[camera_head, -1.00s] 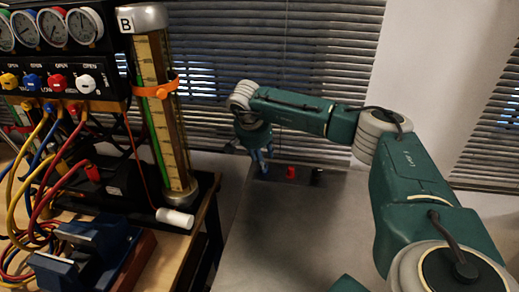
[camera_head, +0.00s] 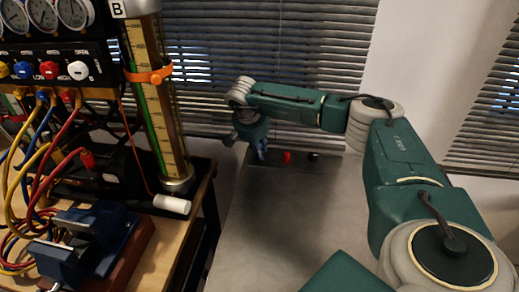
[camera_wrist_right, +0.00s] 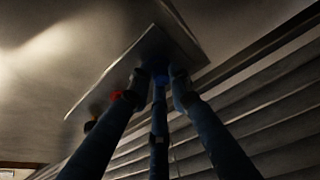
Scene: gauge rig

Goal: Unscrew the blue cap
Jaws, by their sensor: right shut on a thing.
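My right gripper (camera_head: 259,153) is at the far end of the grey table (camera_head: 262,225), pointing down at the left end of a row of caps. In the right wrist view its fingers (camera_wrist_right: 160,88) are closed in around the blue cap (camera_wrist_right: 160,76), which shows as a dark blue patch between the fingertips and is mostly hidden. A red cap (camera_head: 287,157) stands beside it to the right, and a black cap (camera_head: 313,156) farther right. All are on a flat plate (camera_wrist_right: 100,86). My left gripper is not in view.
At the left, a wooden bench (camera_head: 162,250) holds a gauge panel (camera_head: 55,62) with coloured knobs and hoses, a tall tube (camera_head: 160,110) and a blue vise (camera_head: 85,243). Window blinds (camera_head: 285,45) stand close behind the caps. The near part of the grey table is clear.

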